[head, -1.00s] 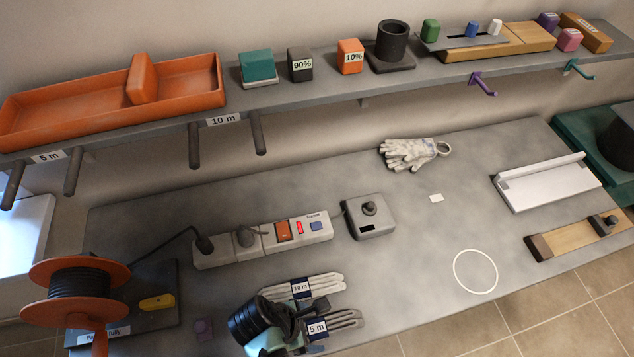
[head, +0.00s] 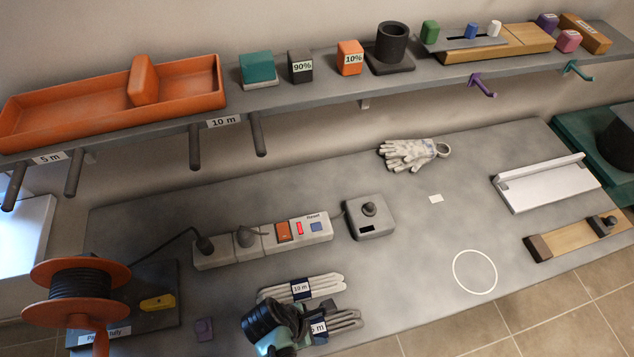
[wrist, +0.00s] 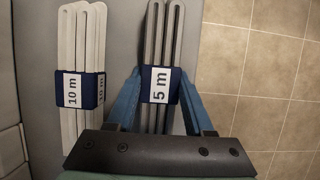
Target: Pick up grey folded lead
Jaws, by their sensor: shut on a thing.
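The grey folded lead (head: 345,319) lies near the front edge of the table, with a dark blue band marked "5 m". It also shows in the wrist view (wrist: 155,112), running between the two blue fingers. My gripper (wrist: 160,95) is shut on it around the band. In the head view my gripper and wrist (head: 287,328) cover the lead's left part. A white folded lead (head: 325,282) with a "10 m" band lies just behind it, and left of it in the wrist view (wrist: 82,35), apart from the fingers.
A power strip (head: 262,240) and a grey box with a knob (head: 369,217) stand behind the leads. An orange cable reel (head: 80,280) stands at the left. Pegs (head: 257,134) hang under the shelf (head: 330,87).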

